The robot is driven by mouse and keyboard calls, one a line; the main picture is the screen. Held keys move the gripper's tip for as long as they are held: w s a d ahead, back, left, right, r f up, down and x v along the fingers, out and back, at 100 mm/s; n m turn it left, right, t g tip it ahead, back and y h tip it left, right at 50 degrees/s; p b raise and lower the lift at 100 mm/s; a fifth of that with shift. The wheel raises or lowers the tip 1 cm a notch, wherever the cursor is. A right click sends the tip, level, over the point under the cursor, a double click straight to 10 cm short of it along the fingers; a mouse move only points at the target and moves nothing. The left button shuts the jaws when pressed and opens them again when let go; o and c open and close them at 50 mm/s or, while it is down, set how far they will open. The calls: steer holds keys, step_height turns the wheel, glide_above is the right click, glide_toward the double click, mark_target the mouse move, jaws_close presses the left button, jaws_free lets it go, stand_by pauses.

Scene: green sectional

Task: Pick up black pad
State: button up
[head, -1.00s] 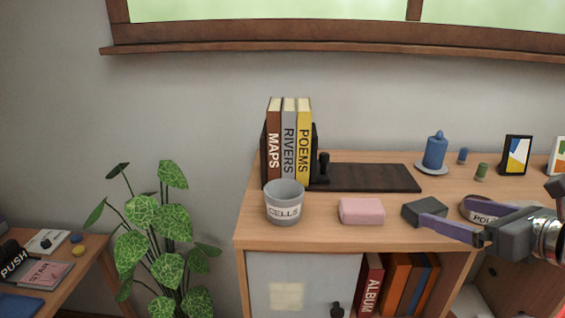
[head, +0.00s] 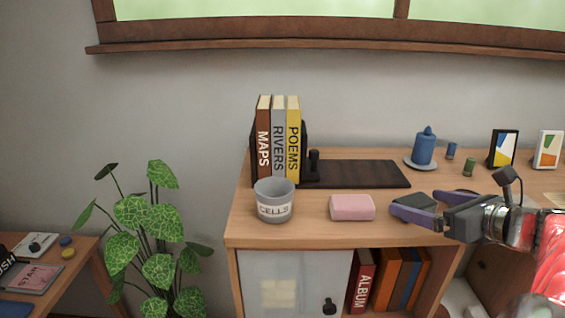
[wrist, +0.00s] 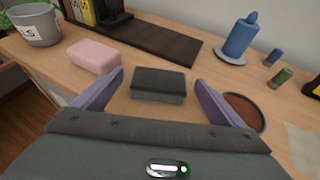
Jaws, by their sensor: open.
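The black pad (head: 412,201) is a small dark block with rounded edges, lying flat on the wooden cabinet top. In the wrist view the pad (wrist: 158,84) sits between the two purple fingers, with a gap on either side. My gripper (head: 418,203) comes in from the right and is open. In the head view its near finger covers the pad's lower front edge. In the wrist view my gripper (wrist: 159,80) has its fingertips at about the pad's sides, holding nothing.
A pink block (head: 352,207) lies just left of the pad, near the left finger. A grey cup (head: 274,201) stands farther left. Behind are a dark board (head: 362,174), upright books (head: 278,140) and a blue candle (head: 424,150). A round brown-topped item (wrist: 245,112) lies by the right finger.

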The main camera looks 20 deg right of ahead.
mark_target(417, 201)
steer(key=shift+x, duration=1.4)
steer(key=shift+c, duration=0.5)
steer(key=c, duration=1.1)
steer(key=shift+r, duration=0.1)
step_height(417, 201, up, 10)
steer(key=shift+f, duration=0.1)
steer(key=shift+s, duration=0.15)
